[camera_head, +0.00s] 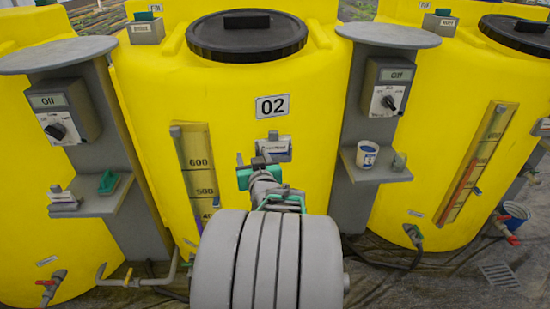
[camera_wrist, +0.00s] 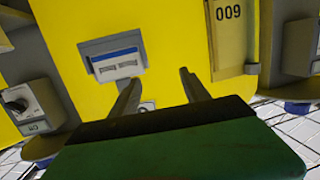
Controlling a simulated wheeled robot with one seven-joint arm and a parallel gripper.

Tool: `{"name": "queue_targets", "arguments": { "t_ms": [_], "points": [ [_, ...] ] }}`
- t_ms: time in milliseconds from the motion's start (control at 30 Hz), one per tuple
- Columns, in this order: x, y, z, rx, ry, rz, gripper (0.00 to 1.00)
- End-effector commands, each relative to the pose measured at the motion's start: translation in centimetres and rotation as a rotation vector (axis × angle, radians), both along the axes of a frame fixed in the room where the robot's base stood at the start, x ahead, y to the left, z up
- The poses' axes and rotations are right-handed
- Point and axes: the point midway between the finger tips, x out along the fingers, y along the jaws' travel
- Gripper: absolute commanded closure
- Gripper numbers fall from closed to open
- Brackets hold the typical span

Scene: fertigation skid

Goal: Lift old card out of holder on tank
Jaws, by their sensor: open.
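The yellow tank (camera_head: 230,90) with the 02 label stands in the middle of the head view. On its front, below the label, is a grey holder (camera_wrist: 88,47) with a white card (camera_wrist: 117,64) in it that has a blue band and dark print. The card also shows in the head view (camera_head: 277,146), partly behind my gripper (camera_head: 263,160). In the wrist view my gripper (camera_wrist: 160,77) is open, its two fingers apart with nothing between them. The holder and card lie beyond the fingertips, toward the left one. I cannot tell the exact gap to the card.
A level gauge (camera_head: 196,165) runs down the tank left of my gripper; its 600 mark appears upside down in the wrist view. Grey posts with control boxes (camera_head: 387,87) and shelves flank the tank. A white cup (camera_head: 367,154) stands on the right shelf (camera_head: 376,174).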

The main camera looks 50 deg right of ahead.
Motion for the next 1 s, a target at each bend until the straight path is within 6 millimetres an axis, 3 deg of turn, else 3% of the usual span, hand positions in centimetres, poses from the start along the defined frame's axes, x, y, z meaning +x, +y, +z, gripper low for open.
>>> {"name": "queue_targets", "arguments": {
  "t_ms": [33, 100, 167, 633, 900, 1000],
  "points": [
    [-2.3, -2.5, -0.3, -0.036, -0.048, -0.072, 0.45],
    [-4.3, -4.4, 0.4, -0.079, -0.095, -0.133, 0.45],
    [-4.9, -5.4, 0.9, -0.099, -0.117, -0.157, 0.45],
    [0.1, -10.2, 1.1, -0.103, -0.121, -0.160, 0.45],
    [0.5, -10.7, 1.1, -0.104, -0.122, -0.161, 0.45],
    [0.4, -10.7, 1.1, -0.104, -0.122, -0.161, 0.54]
  ]
}}
